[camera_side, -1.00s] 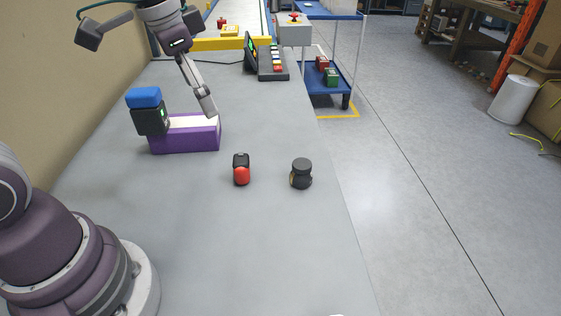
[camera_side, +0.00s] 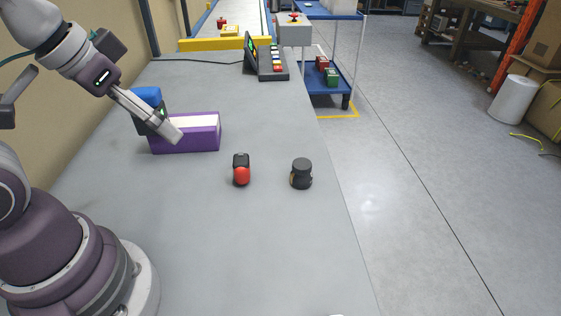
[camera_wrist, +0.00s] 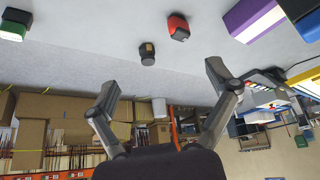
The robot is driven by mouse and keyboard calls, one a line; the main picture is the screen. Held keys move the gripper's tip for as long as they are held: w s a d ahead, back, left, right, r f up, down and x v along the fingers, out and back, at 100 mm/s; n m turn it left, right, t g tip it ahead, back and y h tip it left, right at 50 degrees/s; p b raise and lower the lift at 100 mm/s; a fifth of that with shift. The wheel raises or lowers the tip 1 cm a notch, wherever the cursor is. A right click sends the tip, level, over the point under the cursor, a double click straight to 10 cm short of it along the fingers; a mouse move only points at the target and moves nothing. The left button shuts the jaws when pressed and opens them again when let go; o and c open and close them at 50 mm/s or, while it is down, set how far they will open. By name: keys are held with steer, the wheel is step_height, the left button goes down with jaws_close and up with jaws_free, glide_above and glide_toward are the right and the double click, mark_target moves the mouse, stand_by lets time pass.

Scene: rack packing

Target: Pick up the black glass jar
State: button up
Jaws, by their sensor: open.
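The black glass jar (camera_side: 301,174) stands upright on the grey table near its right edge in the side view. It has a wide dark lid and a tan label on its side. It also shows in the wrist view (camera_wrist: 147,54), near the top middle, beyond my fingers. My gripper (camera_side: 176,138) is in front of the purple box in the side view, up and to the left of the jar and well apart from it. In the wrist view my gripper (camera_wrist: 160,82) has its two fingers spread wide with nothing between them.
A red and black object (camera_side: 241,170) stands just left of the jar. A purple box (camera_side: 190,143) with a white top and a blue-topped dark item (camera_side: 146,97) are behind it. A control panel (camera_side: 272,64) stands at the back.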

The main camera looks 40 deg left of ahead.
stand_by(0.4)
steer(key=shift+c, duration=1.3)
steer(key=n+g+y, duration=0.1)
steer(key=n, duration=0.2)
glide_above(302, 163)
steer(key=s, duration=0.4)
step_height(302, 163, down, 9)
steer(key=x, duration=0.6)
steer(key=d+x, duration=0.1)
steer(key=x, duration=0.3)
steer(key=shift+a, duration=0.1)
jaws_close()
